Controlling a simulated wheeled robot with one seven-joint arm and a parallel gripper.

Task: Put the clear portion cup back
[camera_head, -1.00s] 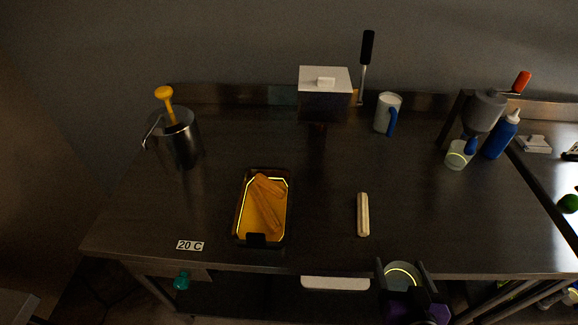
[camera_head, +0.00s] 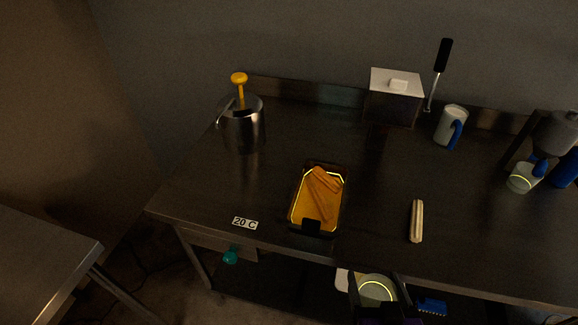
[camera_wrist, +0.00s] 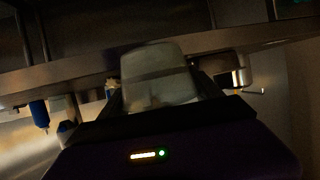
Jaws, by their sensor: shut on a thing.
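My gripper (camera_head: 379,292) is at the bottom of the head view, in front of the table's near edge. It is shut on a clear portion cup (camera_head: 376,286) with a pale glowing rim. In the wrist view the cup (camera_wrist: 160,72) sits between the two dark fingers and looks cloudy and translucent. A second clear cup (camera_head: 523,178) with a similar rim stands on the table at the right, below the grey funnel-shaped dispenser (camera_head: 556,134).
Bare tabletop lies between tray and stick. Another table (camera_head: 45,262) stands at left.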

